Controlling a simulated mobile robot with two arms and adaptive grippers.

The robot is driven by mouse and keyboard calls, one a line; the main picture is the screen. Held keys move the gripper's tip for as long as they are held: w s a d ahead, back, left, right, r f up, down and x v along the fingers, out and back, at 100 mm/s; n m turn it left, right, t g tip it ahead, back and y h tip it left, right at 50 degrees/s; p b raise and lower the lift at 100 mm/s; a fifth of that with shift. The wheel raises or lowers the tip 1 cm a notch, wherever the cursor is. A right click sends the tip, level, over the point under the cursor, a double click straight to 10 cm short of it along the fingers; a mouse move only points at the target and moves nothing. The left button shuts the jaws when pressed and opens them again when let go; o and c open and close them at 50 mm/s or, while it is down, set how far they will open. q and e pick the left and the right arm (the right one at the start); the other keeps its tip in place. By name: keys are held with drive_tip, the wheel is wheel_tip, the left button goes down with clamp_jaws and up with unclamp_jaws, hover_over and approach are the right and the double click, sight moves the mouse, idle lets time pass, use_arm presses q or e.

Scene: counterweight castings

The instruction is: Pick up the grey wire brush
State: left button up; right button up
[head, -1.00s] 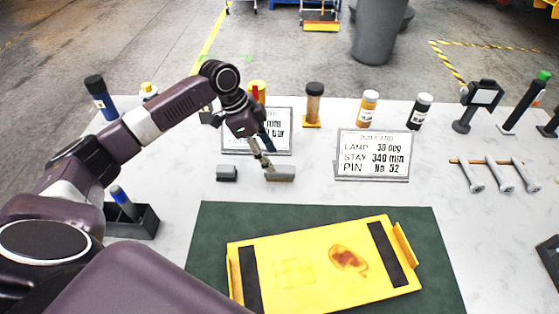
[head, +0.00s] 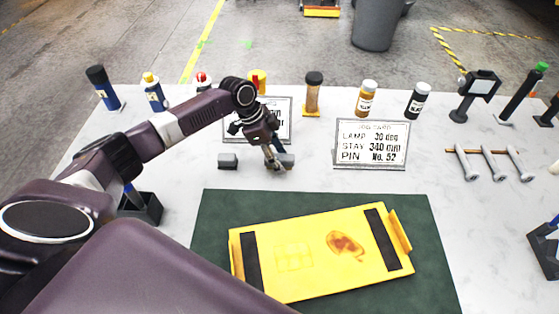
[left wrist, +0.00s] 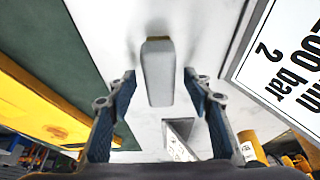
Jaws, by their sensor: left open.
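The grey wire brush (head: 287,160) lies on the white table behind the green mat, partly hidden by my left gripper (head: 275,161). In the left wrist view the brush (left wrist: 157,75) is a long grey block with a thin brownish edge at its far end. It lies between the two blue fingers of my left gripper (left wrist: 159,82), with a visible gap on each side. The left gripper is open and holds nothing. My right gripper is not in view.
A second grey block (head: 228,161) sits just left of the brush. A white sign (head: 284,121) stands close behind, and a job card (head: 370,145) stands to the right. A yellow plate (head: 310,285) lies on the green mat (head: 210,215) in front. Several bottles line the back.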

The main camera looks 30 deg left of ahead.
sight(280, 157)
use_arm(q)
drive_tip(key=shift+f, duration=0.15)
idle(0.4)
clamp_jaws()
idle(0.4)
wheel_tip(280, 157, up, 20)
drive_tip(key=b, duration=0.3)
drive_tip(key=shift+r, duration=0.25)
